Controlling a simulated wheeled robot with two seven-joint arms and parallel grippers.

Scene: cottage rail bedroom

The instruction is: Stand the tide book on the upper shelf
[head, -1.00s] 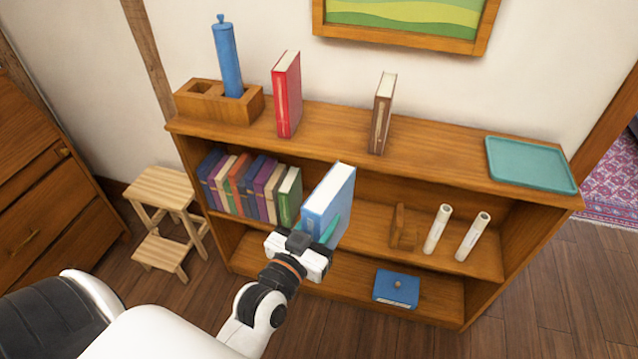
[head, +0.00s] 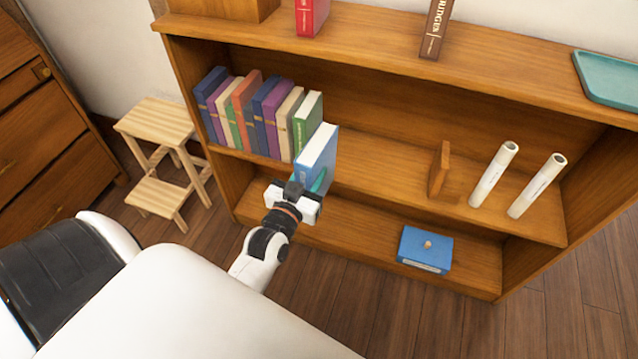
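A blue book with white page edges (head: 318,148), its title not readable, is held upright in my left gripper (head: 308,186). My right gripper is not in view.
Several books (head: 246,105) stand at the shelf's left. A wooden bookend (head: 439,168) and two white rolls (head: 494,174) stand further right. A blue box (head: 425,249) is on the bottom shelf. A red book (head: 311,14) and brown book (head: 435,28) stand on top. A step stool (head: 158,125) is left.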

